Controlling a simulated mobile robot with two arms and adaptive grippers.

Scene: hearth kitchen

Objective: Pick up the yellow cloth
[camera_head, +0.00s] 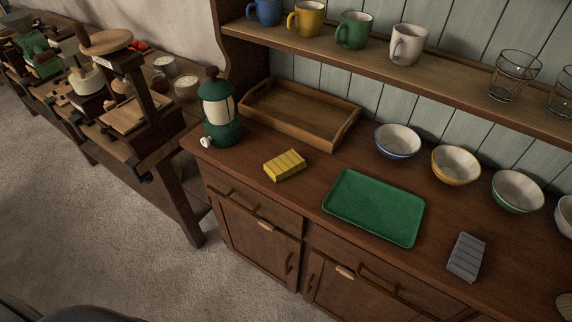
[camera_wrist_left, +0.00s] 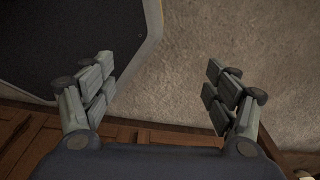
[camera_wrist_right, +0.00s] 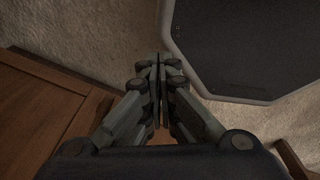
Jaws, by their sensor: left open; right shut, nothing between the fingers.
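The yellow cloth (camera_head: 285,165) lies folded on the wooden sideboard top, near its front edge, between the green dispenser and the green tray. Neither gripper shows in the head view, and the cloth is in neither wrist view. My left gripper (camera_wrist_left: 161,85) is open and empty, with carpet beyond its fingers. My right gripper (camera_wrist_right: 159,62) is shut with its fingers together and nothing between them.
A green dispenser (camera_head: 221,115) stands left of the cloth. A wooden tray (camera_head: 260,122) lies behind it and a green tray (camera_head: 335,205) to its right. A grey cloth (camera_head: 466,257) lies farther right. Bowls (camera_head: 397,141) line the back; mugs (camera_head: 352,31) stand on the shelf.

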